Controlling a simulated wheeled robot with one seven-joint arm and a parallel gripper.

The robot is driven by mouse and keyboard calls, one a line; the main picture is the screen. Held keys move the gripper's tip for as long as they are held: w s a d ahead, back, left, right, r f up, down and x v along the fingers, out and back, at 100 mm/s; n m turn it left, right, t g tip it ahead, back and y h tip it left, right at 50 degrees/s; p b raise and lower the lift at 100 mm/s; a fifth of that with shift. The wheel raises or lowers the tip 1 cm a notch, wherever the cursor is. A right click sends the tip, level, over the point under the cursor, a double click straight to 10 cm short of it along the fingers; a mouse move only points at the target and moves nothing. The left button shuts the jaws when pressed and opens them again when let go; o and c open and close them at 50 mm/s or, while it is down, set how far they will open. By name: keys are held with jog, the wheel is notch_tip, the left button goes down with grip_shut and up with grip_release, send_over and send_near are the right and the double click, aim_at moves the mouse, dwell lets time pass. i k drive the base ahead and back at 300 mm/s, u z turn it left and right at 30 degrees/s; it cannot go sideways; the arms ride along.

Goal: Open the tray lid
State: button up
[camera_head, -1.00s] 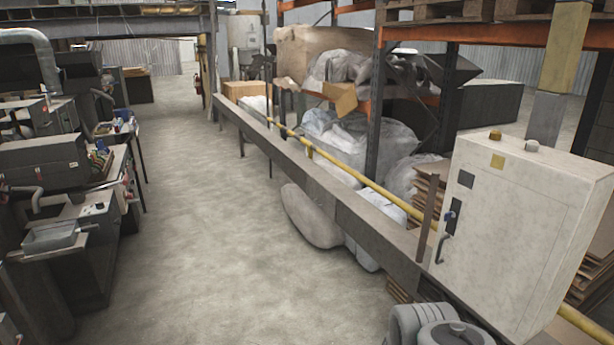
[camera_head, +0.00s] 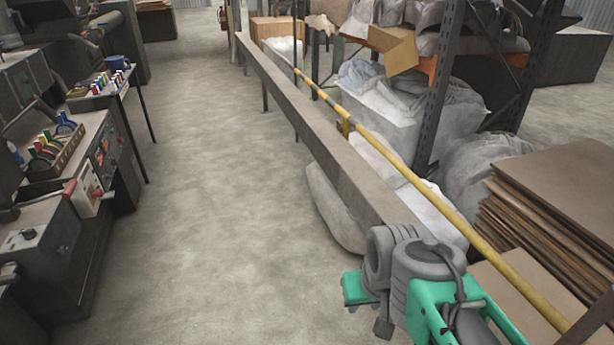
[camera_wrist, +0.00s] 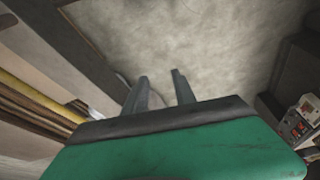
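I cannot make out the tray or its lid in the head view or the wrist view now. My gripper (camera_wrist: 160,76) shows in the wrist view as two grey fingers with a gap between them. They are open, with nothing held, and bare floor lies behind them. In the head view my arm (camera_head: 418,275), grey and green, is folded at the lower right, far from the benches on the left.
Dark machine benches (camera_head: 75,190) line the left side, with coloured spools (camera_head: 55,140) and a control box (camera_head: 38,235). A grey beam (camera_head: 330,145) and yellow rail (camera_head: 400,170) run along the right. Stacked cardboard (camera_head: 560,200) is beyond the rail. The floor aisle (camera_head: 210,200) is clear.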

aim_at(358, 209)
jog(key=u, duration=0.45)
jog(key=i, duration=1.55)
jog(key=u, duration=0.45)
